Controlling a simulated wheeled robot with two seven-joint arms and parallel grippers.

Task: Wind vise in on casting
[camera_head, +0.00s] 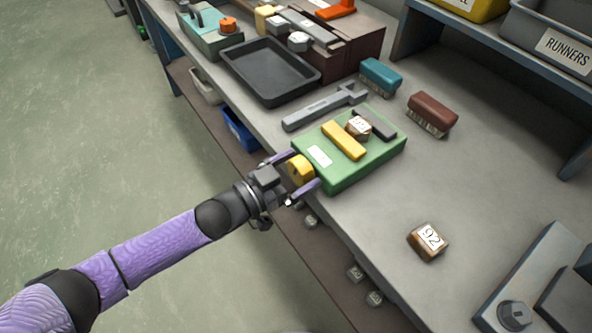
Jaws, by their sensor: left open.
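The vise has a green base (365,168) near the bench's front edge, with a yellow jaw bar (344,141) and a dark jaw (376,125) behind it. A small brown casting (359,127) with a white label sits between the jaws; I cannot tell whether the yellow bar touches it. A round yellow knob (300,169) sticks out of the vise's front. My left gripper (305,170) is open, its purple fingers on either side of the knob; contact is not clear. My right gripper is not in view.
Behind the vise lie a grey wrench (325,106) and a black tray (270,72). A teal brush (381,76) and a maroon brush (432,113) lie beyond. A brown block marked 92 (428,241) sits to the right, with clear bench around it.

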